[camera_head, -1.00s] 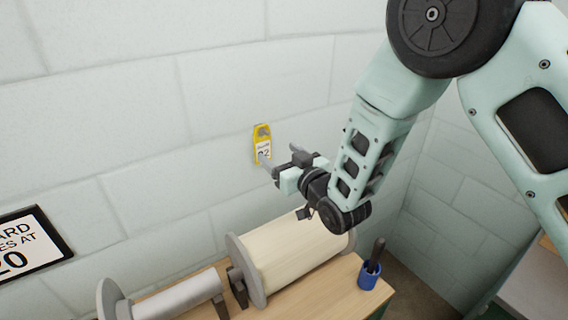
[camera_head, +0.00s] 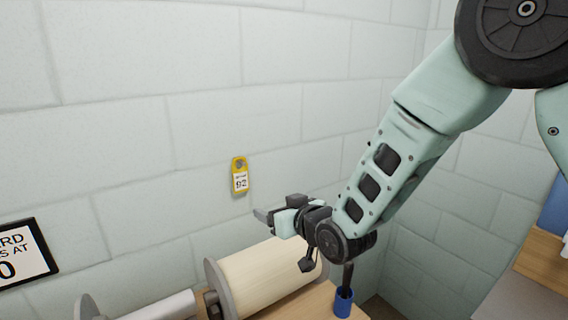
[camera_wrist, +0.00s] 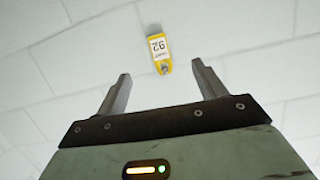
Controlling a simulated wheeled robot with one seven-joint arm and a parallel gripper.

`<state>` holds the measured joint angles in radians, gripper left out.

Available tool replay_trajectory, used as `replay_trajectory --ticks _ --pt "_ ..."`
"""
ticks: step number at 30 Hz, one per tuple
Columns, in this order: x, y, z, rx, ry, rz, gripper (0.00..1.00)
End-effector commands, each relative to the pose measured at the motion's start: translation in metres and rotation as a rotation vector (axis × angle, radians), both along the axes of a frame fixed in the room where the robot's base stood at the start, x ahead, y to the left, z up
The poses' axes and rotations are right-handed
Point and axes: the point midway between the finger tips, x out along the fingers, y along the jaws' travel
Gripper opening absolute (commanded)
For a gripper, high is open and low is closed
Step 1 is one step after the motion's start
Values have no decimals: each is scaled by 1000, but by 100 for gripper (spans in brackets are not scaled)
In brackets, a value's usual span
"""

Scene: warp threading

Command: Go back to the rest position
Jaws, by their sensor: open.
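My gripper (camera_head: 264,215) is open and empty, held above the large cream-coloured roll on the bench. Its two separated fingers also show in the wrist view (camera_wrist: 160,88), with nothing between them. A yellow tag (camera_head: 240,177) with a white label reading 92 hangs on the wall, up and left of my gripper. In the wrist view the same tag (camera_wrist: 159,50) appears upside down, beyond the fingertips and apart from them.
The cream roll (camera_head: 268,275) with grey end discs lies below my gripper. A blue cup (camera_head: 343,303) with a dark handle stands to its right. A framed sign (camera_head: 25,254) hangs at left. The pale block wall (camera_head: 130,120) is close behind; the space above the bench looks clear.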

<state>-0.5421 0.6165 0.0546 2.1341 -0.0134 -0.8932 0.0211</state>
Motion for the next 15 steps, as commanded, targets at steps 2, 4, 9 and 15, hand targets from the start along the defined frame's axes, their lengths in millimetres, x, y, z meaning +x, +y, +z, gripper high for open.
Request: replay_trajectory --ticks 2,4,9,15 --pt "-26 -7 -1 -59 119 8 70" --pt "-54 -15 -5 -122 230 21 70" --pt "-134 -44 -14 -290 486 62 70" --pt "-239 -97 -22 -515 759 108 70"
